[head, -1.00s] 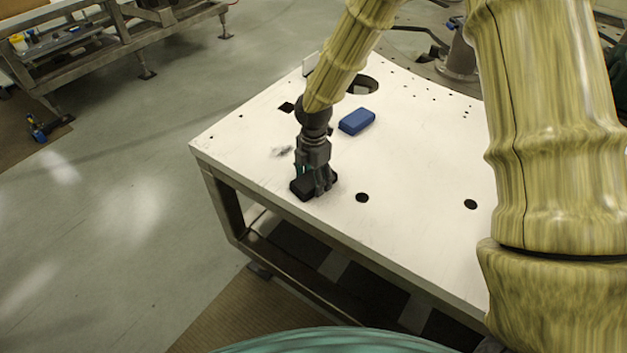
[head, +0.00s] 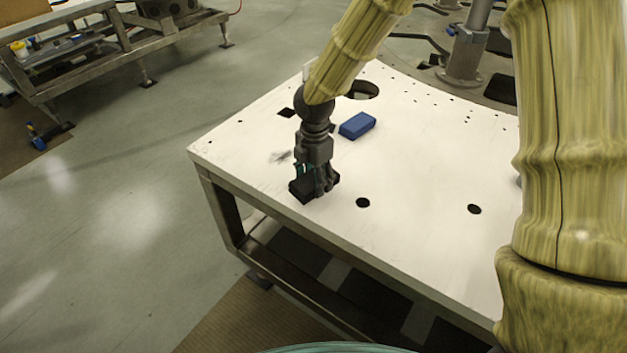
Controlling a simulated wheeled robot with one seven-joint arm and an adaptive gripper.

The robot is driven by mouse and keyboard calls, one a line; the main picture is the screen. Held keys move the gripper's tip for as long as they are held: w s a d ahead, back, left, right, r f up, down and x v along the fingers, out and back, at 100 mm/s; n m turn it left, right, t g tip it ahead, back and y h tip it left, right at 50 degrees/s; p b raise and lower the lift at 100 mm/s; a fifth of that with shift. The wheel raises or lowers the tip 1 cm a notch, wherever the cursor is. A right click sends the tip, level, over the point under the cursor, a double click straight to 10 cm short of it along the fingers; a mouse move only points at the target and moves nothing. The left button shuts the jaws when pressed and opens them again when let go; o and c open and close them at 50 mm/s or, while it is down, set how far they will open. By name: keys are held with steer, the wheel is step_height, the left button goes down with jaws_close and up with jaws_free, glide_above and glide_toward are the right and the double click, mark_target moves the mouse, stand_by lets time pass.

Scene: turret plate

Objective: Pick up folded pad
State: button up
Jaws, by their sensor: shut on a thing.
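A black, block-like thing (head: 302,190), which looks like the folded pad, is at my gripper's fingers near the front left edge of the white plate (head: 415,145). My gripper (head: 316,187) points down and is shut on it. The fingers hide part of the pad. I cannot tell whether the pad rests on the plate or is just above it.
A blue block (head: 357,125) lies on the plate behind and right of my gripper. The plate has several round holes, with a large one (head: 362,90) at the back. A metal workbench (head: 110,35) stands at the back left. The plate's right middle is clear.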

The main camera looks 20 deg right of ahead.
steer(key=s+a+r+b, duration=0.1)
steer(key=s+a+b, duration=0.2)
steer(key=s, duration=1)
steer(key=shift+s+r+b, duration=0.2)
steer(key=shift+s+b, duration=0.1)
steer(key=shift+b, duration=0.2)
